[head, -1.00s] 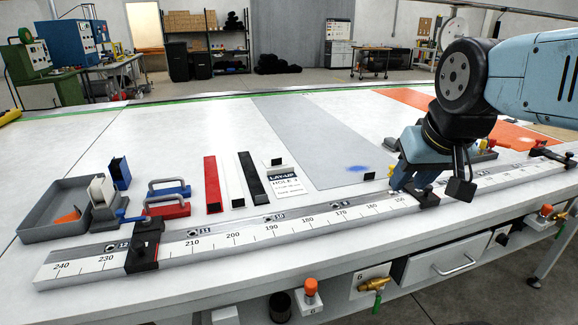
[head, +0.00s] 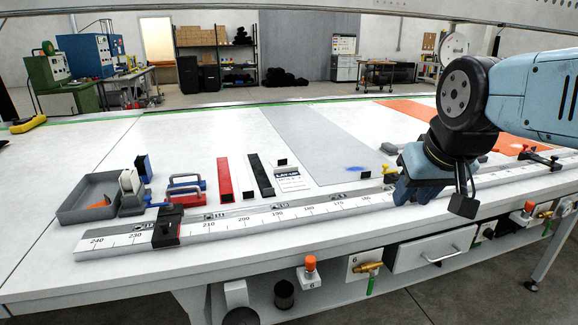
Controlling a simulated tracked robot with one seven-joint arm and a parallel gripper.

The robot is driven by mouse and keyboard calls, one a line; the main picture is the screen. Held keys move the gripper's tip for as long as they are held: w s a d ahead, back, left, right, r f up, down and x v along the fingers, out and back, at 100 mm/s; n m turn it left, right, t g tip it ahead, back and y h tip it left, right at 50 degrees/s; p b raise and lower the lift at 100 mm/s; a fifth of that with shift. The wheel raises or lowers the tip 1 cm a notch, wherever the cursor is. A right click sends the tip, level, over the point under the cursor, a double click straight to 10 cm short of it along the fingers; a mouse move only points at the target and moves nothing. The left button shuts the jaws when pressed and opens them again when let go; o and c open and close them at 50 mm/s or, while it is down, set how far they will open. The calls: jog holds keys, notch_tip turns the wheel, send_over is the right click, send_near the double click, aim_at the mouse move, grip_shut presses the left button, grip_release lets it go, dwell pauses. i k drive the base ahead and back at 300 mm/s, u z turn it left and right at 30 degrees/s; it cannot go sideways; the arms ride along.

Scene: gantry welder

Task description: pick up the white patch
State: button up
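I cannot make out a white patch for certain on the white table (head: 90,148). A thin white strip (head: 239,180) lies between a red bar (head: 224,178) and a black bar (head: 261,175), but I cannot tell whether it is the patch. My gripper (head: 401,198) points down over the front right part of the table, by the scale rail. It is seen from the side, and the gap between its fingers is not clear. The surface right behind it is hidden by my arm.
A long scale rail (head: 210,226) with a black clamp (head: 168,228) runs along the front edge. A grey tray (head: 72,212), a white-and-grey dispenser (head: 130,188) and red and blue handles (head: 186,190) stand at left. A grey strip (head: 320,145) crosses the table; orange sheet (head: 425,108) lies behind my arm.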

aim_at(281, 163)
jog(key=u, duration=0.15)
jog(key=i, duration=0.9)
jog(key=z, duration=0.1)
